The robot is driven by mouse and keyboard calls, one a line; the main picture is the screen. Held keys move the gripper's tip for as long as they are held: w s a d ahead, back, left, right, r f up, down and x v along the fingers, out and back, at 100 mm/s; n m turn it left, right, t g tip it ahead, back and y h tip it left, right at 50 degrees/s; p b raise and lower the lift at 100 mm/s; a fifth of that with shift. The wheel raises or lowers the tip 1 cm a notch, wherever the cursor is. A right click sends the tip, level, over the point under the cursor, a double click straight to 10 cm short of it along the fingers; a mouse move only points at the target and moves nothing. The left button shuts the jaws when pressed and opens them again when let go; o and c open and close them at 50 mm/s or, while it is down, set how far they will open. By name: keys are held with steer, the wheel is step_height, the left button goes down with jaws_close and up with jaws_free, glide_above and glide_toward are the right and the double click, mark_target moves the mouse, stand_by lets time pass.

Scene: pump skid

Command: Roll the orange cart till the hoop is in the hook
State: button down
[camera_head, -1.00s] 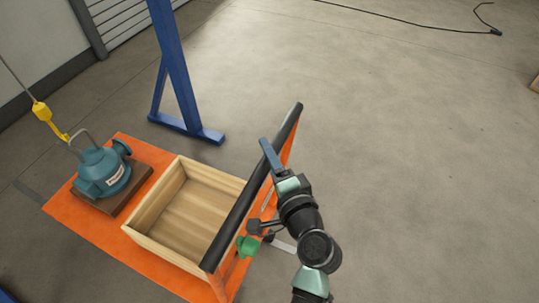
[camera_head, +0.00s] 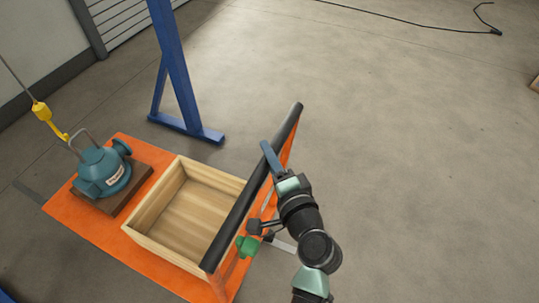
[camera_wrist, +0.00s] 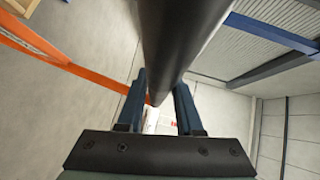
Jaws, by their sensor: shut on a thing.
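The orange cart (camera_head: 88,232) stands at the lower left, with a black handle bar (camera_head: 232,222) along its right end. A teal pump (camera_head: 103,172) sits on the cart's left part, on a brown block. The metal hoop (camera_head: 86,133) rises from the pump's top. The yellow hook (camera_head: 54,126) hangs from a cable, its lower tip right at the hoop's left side. I cannot tell whether the tip is inside the hoop. My gripper (camera_head: 270,158) is shut on the handle bar. In the wrist view its two fingers (camera_wrist: 158,98) are on either side of the bar.
An open, empty wooden crate (camera_head: 148,244) sits on the cart between pump and handle. A blue post (camera_head: 168,55) with a foot on the floor stands just behind the cart. A black cable (camera_head: 420,25) lies far back.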

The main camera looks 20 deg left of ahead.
stand_by(0.6)
steer(key=a+p, duration=0.2)
steer(key=a, duration=1)
steer(key=shift+w+a, duration=0.15)
steer(key=shift+a, duration=0.15)
steer(key=c, duration=0.6)
jaws_free()
steer(key=shift+w+a, duration=0.1)
steer(key=shift+a, duration=0.1)
steer(key=shift+d, duration=0.1)
steer(key=b+v, duration=0.1)
steer(key=v, duration=1.2)
